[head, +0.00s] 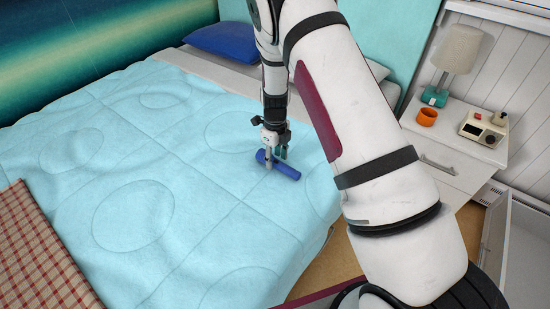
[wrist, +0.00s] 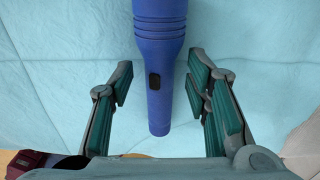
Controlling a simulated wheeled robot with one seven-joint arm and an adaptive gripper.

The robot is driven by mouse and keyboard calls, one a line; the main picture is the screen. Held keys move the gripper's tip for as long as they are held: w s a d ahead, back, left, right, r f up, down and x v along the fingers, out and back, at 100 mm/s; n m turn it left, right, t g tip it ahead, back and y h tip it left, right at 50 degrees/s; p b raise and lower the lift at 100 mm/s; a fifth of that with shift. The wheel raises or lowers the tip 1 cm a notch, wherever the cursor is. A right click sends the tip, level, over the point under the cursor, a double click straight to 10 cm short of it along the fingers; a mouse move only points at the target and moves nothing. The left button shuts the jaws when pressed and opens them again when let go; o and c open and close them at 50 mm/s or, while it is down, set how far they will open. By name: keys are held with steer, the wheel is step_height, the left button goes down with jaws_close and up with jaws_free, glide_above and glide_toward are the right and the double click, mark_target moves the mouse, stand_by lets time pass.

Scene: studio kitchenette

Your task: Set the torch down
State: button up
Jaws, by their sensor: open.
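The torch (head: 284,169) is blue and lies on the light blue bed cover, near the bed's right side. In the wrist view the torch (wrist: 160,75) runs down the middle of the picture, with a dark switch on its body and its ribbed, wider part at the top. My gripper (head: 275,160) is right at the torch, pointing down. In the wrist view my gripper (wrist: 160,95) is open, with one finger on each side of the torch and a gap on both sides. The head view hides part of the torch behind the fingers.
The bed (head: 130,190) has wide free room to the left of the torch. A checked blanket (head: 40,250) lies at the lower left and a dark blue pillow (head: 222,42) at the back. A nightstand (head: 455,152) at the right carries a lamp (head: 455,50), an orange cup (head: 427,117) and a small device (head: 483,128).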

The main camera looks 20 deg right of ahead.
step_height(320, 180, up, 12)
steer(key=p, duration=0.1)
steer(key=shift+p, duration=0.4)
step_height(320, 180, up, 10)
steer(key=n+y, duration=0.1)
steer(key=n, duration=0.4)
glide_above(275, 160)
steer(key=s, duration=0.6)
steer(key=s+a+r+n, duration=0.2)
steer(key=s+r+n, duration=0.6)
steer(key=s+r, duration=0.3)
steer(key=s+d+r+n, duration=0.1)
steer(key=s+n, duration=0.6)
steer(key=s, duration=0.5)
steer(key=s+d+r+n+t+h, duration=0.1)
steer(key=s+r+n, duration=0.1)
steer(key=s+n, duration=0.6)
steer(key=s, duration=0.4)
steer(key=shift+s+r+n, duration=0.15)
steer(key=shift+s+n, duration=0.1)
steer(key=shift+n, duration=0.05)
steer(key=shift+d, duration=0.1)
step_height(275, 160, up, 16)
steer(key=t+p, duration=0.3)
steer(key=p, duration=1.1)
